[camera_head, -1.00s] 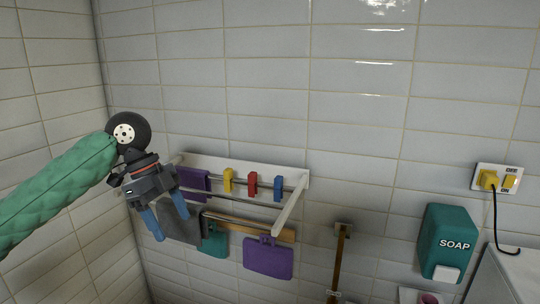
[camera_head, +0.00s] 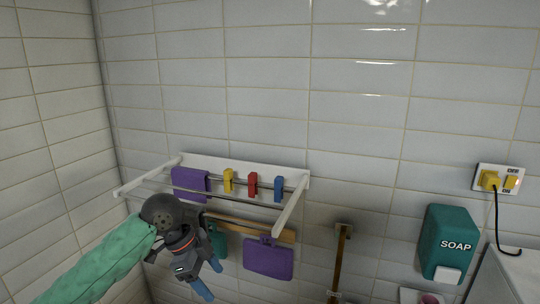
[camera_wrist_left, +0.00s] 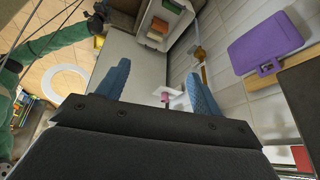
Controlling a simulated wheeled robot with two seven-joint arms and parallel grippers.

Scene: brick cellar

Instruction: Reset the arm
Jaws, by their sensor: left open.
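My left gripper (camera_head: 207,283) is low in the head view, in front of the lower part of the drying rack. Its blue fingers point down and to the right. In the left wrist view the two blue fingers (camera_wrist_left: 150,90) stand apart with nothing between them. My green-sleeved left arm comes in from the lower left. My right gripper is not seen in the head view.
A white wall rack (camera_head: 292,203) carries a purple cloth (camera_head: 189,184) and yellow, red and blue pegs. A purple board (camera_head: 268,259) hangs below. The upper wall is bare.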

